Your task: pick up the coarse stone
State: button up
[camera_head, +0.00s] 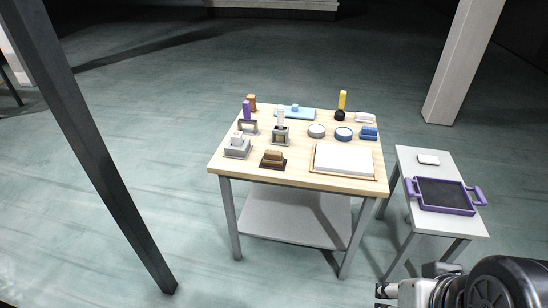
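No block can be named the coarse stone with certainty at this size. A brown block on a dark base (273,158) lies at the front of the wooden table (225,167). A pale grey block on a grey base (237,149) stands to its left. A small whitish block (365,118) lies at the back right of the same table. Another small white block (428,159) lies on the side table. My gripper (383,298) shows at the bottom right edge, below and apart from both tables. Its fingers are too small and partly cut off to show whether they are open.
A white slab in a wooden frame (345,160), grey disc (317,131), blue disc (343,134) and blue block (369,134) crowd the table. Upright purple (247,111) and yellow (342,99) handles rise behind. A purple tray (444,209) sits on the side table (410,162).

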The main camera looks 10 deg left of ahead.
aim_at(273, 159)
jog(key=i+j+u, duration=0.15)
jog(key=i+j, duration=0.2)
jog(key=i+j+u, duration=0.1)
jog(key=i+j, duration=0.25)
jog(key=i, duration=0.15)
jog(key=i+j+u, duration=0.15)
jog(key=i+j, duration=0.15)
jog(key=i, duration=0.15)
jog(key=i+j+u, duration=0.15)
jog(key=i, duration=0.35)
